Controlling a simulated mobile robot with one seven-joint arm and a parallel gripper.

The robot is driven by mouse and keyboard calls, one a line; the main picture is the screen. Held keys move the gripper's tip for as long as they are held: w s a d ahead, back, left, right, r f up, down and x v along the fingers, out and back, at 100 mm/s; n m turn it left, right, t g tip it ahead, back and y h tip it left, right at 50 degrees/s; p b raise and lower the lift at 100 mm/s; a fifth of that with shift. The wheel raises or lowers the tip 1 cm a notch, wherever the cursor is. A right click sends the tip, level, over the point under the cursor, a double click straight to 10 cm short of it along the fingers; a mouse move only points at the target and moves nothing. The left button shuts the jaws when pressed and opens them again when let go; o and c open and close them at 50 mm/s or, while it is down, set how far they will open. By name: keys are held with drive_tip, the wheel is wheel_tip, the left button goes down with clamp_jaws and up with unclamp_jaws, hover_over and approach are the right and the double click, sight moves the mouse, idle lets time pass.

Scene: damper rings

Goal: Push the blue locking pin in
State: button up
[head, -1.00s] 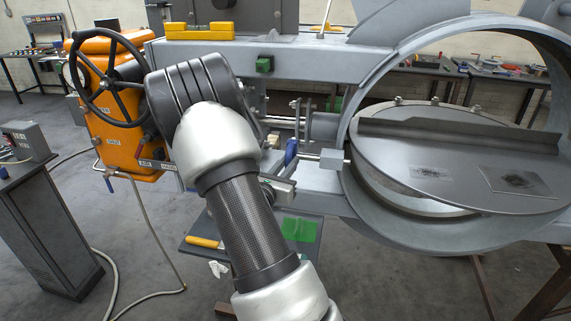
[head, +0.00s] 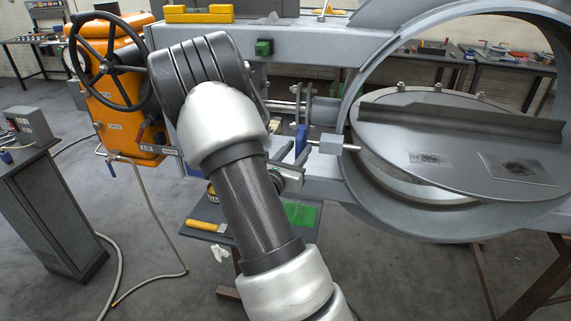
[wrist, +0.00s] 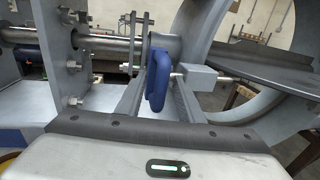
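The blue locking pin's handle (wrist: 158,82) is an upright blue loop near the middle of the wrist view. It also shows in the head view (head: 301,140), just left of a grey block (head: 329,144). A thin rod sticks out of the block's right side towards the big round duct. My gripper (wrist: 160,82) has its two grey fingers apart, one on each side of the blue handle. I see a gap at the left finger; contact at the right finger is unclear. In the head view my arm hides most of the gripper.
The large grey ring (head: 355,95) with its tilted damper plate (head: 460,150) stands to the right. An orange gearbox with a black handwheel (head: 108,65) is at left. A bolted bracket plate (wrist: 73,65) stands close left of the fingers. A small tray with a green patch (head: 300,213) lies below.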

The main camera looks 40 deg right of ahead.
drive_tip(key=v, duration=1.6)
drive_tip(key=shift+s+a, duration=0.15)
drive_tip(key=shift+a, duration=0.15)
drive_tip(key=shift+d+r, duration=0.1)
drive_tip(key=shift+r, duration=0.05)
